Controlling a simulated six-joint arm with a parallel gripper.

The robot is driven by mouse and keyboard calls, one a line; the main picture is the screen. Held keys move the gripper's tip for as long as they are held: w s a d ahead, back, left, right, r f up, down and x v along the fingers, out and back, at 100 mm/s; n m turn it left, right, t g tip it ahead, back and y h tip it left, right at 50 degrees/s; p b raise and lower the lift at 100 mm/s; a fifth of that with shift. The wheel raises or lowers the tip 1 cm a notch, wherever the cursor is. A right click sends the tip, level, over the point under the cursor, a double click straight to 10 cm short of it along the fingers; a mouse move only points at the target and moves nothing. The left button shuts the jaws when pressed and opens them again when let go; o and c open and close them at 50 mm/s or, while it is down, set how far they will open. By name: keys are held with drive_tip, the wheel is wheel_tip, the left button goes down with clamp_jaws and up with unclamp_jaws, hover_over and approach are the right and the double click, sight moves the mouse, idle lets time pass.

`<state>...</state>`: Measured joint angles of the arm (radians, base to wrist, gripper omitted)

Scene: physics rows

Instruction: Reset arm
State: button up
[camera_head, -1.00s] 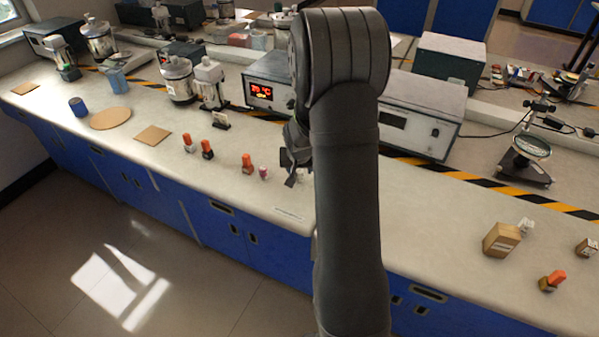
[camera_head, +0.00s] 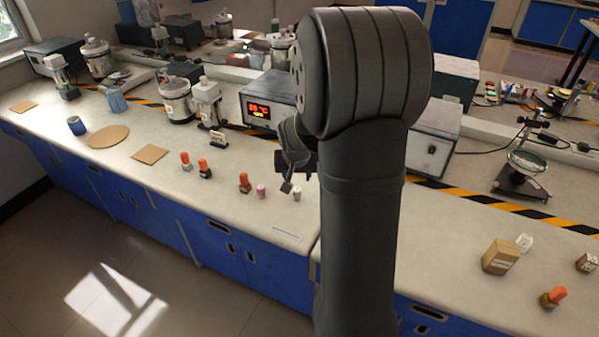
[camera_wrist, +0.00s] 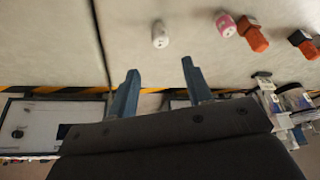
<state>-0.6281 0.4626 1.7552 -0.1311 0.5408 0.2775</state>
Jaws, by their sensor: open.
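My gripper (camera_head: 293,182) is partly hidden behind my dark arm in the head view. In the wrist view its two blue-grey fingers (camera_wrist: 158,68) stand apart with nothing between them. A small white cylinder (camera_head: 297,193) stands on the bench close to the gripper in the head view. The wrist view shows it beyond the fingertips (camera_wrist: 160,34), apart from them.
A heater box with a red display (camera_head: 266,106) and white-lidded jars (camera_head: 176,97) stand behind.

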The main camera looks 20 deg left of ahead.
sight(297, 190)
drive_tip(key=shift+f, duration=0.1)
drive_tip(key=x, duration=1.2)
